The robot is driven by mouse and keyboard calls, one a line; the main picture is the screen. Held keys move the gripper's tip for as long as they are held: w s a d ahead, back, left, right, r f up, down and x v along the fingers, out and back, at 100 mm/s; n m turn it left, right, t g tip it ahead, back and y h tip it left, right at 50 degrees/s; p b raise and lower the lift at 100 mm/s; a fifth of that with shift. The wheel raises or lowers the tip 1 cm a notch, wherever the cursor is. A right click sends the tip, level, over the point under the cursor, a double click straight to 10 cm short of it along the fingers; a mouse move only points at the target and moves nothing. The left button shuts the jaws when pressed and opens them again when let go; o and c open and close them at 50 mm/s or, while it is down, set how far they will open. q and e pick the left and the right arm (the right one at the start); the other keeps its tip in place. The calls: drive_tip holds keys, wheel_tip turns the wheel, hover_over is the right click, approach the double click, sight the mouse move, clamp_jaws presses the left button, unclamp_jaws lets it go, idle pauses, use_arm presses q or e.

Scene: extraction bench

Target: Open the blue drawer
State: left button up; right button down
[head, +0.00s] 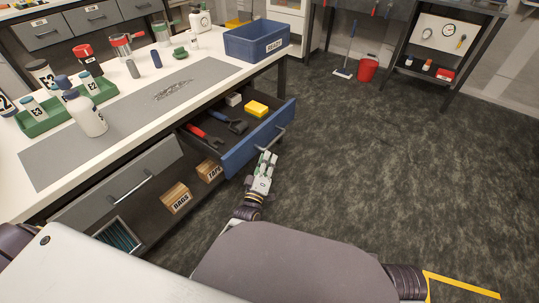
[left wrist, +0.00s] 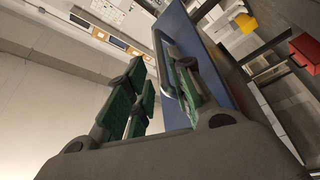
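The blue drawer (head: 258,139) is pulled out from under the bench, and its inside shows. Its metal bar handle (head: 271,141) runs along the front face. My left gripper (head: 267,160) is at the near part of this handle. In the left wrist view the drawer front (left wrist: 205,60) is beside the fingers, and the handle (left wrist: 160,52) lies between the two fingers of my left gripper (left wrist: 153,72), close to the right finger. The fingers stand apart, with a gap left of the bar. My right gripper is not in view.
The drawer holds a red-handled tool (head: 204,136), a blue-handled tool (head: 228,121), a yellow block (head: 256,108) and a white block (head: 234,99). A grey drawer (head: 125,185) is to the left. Boxes (head: 176,198) sit on the shelf below. The floor (head: 400,160) to the right is clear.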

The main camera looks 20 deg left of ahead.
use_arm(q)
drive_tip(key=shift+v, duration=1.5)
